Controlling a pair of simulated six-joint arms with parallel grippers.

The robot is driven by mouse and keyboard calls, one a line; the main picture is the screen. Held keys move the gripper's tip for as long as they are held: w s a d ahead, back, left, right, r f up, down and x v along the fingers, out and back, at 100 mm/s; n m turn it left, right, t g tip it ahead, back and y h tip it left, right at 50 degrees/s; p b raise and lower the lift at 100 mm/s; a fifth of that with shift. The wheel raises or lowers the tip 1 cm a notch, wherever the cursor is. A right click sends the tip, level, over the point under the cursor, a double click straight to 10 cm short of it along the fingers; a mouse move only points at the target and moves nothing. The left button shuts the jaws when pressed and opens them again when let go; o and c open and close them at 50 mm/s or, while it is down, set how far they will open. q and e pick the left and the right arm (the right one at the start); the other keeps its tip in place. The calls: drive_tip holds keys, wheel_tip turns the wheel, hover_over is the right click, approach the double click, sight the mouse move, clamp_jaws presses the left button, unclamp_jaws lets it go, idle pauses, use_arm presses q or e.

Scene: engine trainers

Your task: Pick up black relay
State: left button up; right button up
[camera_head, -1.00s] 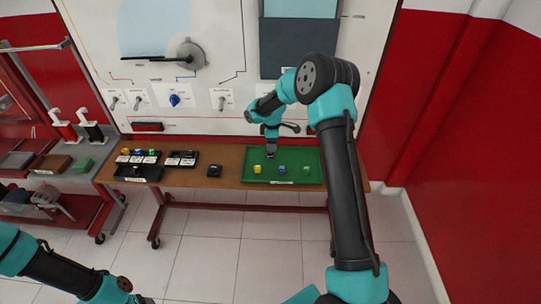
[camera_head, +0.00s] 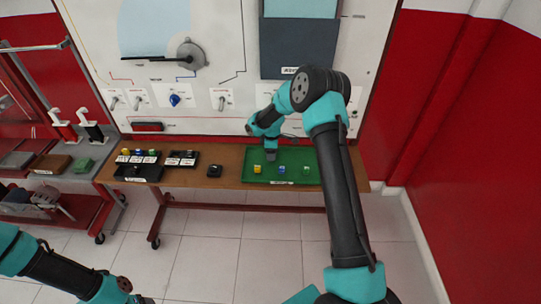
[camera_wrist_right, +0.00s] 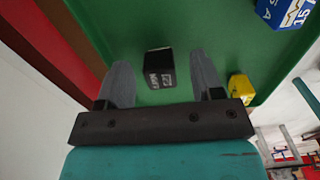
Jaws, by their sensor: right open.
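The black relay (camera_wrist_right: 160,68) with white lettering lies on the green tray (camera_wrist_right: 120,22) in the right wrist view. It is between the two grey fingers of my right gripper (camera_wrist_right: 161,60), with gaps on both sides. The right gripper is open and also shows over the back of the tray in the head view (camera_head: 271,157). There the relay cannot be made out behind it. My left gripper (camera_head: 136,298) is partly cut off at the bottom left of the head view, and its jaws are unclear.
A yellow block (camera_wrist_right: 241,88) and a blue block (camera_wrist_right: 287,12) lie in the tray near my right gripper. A green block (camera_head: 306,170) is further right. A small black item (camera_head: 214,170) and black holders (camera_head: 138,172) stand on the bench to the left. The panel rises behind.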

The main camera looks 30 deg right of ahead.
drive_tip(key=shift+c, duration=0.3)
drive_tip(key=c, duration=0.9)
